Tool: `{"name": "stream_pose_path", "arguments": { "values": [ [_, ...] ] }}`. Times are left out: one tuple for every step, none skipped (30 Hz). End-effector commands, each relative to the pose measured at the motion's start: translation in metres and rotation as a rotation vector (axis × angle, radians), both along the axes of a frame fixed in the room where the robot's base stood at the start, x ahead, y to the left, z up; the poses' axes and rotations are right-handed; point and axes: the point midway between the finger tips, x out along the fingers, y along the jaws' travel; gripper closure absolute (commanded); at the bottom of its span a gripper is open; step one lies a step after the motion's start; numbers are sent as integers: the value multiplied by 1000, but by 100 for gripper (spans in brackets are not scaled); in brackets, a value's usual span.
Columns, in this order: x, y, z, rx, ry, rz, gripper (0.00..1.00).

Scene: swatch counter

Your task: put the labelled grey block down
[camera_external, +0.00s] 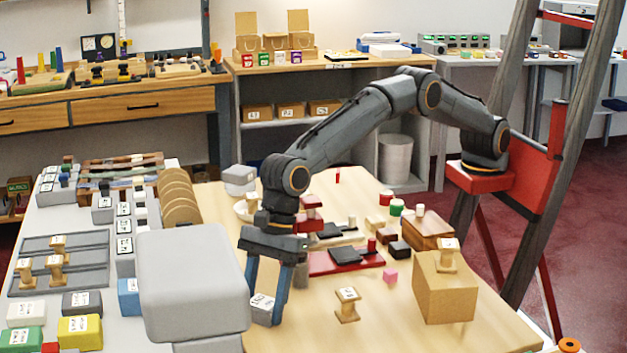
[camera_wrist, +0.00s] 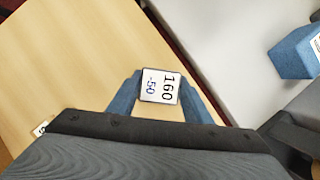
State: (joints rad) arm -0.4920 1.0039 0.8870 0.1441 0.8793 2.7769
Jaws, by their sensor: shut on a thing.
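The labelled grey block (camera_external: 262,303) is between the blue fingers of my gripper (camera_external: 265,313), low over the wooden table near its left side. The wrist view also shows the block (camera_wrist: 160,86), with a white top label reading "160" in black and "-50" in blue. My gripper (camera_wrist: 161,92) is shut on it, one finger on each side. The block's lower part is hidden, and I cannot tell whether it touches the table (camera_external: 370,330).
A large light-grey rounded box (camera_external: 195,285) stands just left of my gripper. A blue block (camera_external: 129,297) lies beyond it on the grey counter. The table's front middle is clear.

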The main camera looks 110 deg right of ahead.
Motion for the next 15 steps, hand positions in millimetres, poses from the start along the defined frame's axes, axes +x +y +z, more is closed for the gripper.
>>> {"name": "stream_pose_path", "arguments": {
  "values": [
    [0, 0, 0, 1, -2, 0, 78],
    [0, 0, 1, 1, -2, 0, 78],
    [0, 0, 1, 1, -2, 0, 78],
    [0, 0, 1, 1, -2, 0, 78],
    [0, 0, 1, 1, -2, 0, 78],
    [0, 0, 1, 1, -1, 0, 78],
    [0, 0, 0, 1, -1, 0, 78],
    [0, 0, 0, 1, -1, 0, 78],
    [0, 0, -2, 1, -1, 0, 78],
    [0, 0, -2, 1, -1, 0, 78],
    [0, 0, -2, 1, -1, 0, 50],
    [0, 0, -2, 1, -1, 0, 43],
    [0, 0, -2, 1, -1, 0, 38],
    [0, 0, -2, 1, -1, 0, 36],
    [0, 0, -2, 0, -1, 1, 36]
  ]
}}
